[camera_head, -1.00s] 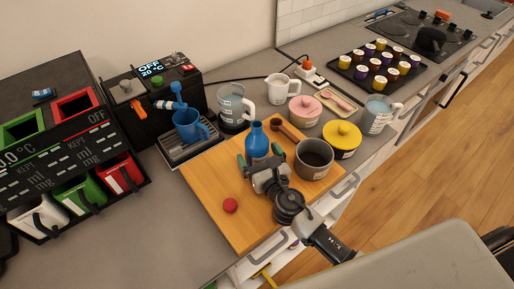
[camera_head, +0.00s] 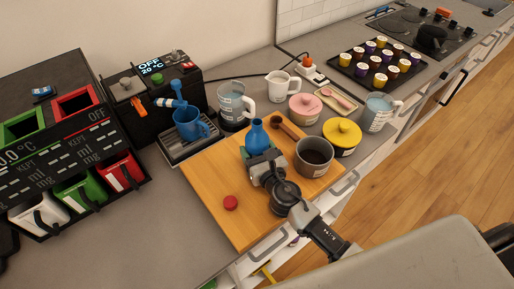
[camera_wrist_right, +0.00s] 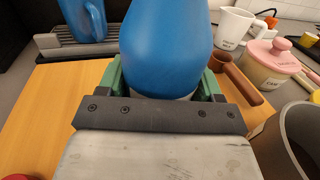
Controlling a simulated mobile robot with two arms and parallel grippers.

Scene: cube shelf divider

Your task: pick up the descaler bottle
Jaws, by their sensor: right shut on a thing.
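The descaler bottle (camera_head: 257,137) is blue with a narrow neck and stands upright over the wooden board, its lower part hidden by my right gripper. My right gripper (camera_head: 262,156) is shut on the bottle, with its green fingers on either side. In the right wrist view the blue bottle (camera_wrist_right: 166,45) fills the middle between the two green fingers of the right gripper (camera_wrist_right: 165,82). I cannot tell whether its base touches the board. My left gripper is not in view.
The wooden board (camera_head: 210,180) carries a red round cap (camera_head: 230,202), a grey pot (camera_head: 314,157) close to the right of my gripper, and a brown scoop (camera_head: 285,126). A coffee machine (camera_head: 160,95) with a blue cup (camera_head: 190,124) stands behind left. A yellow-lidded jar (camera_head: 342,135) is at right.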

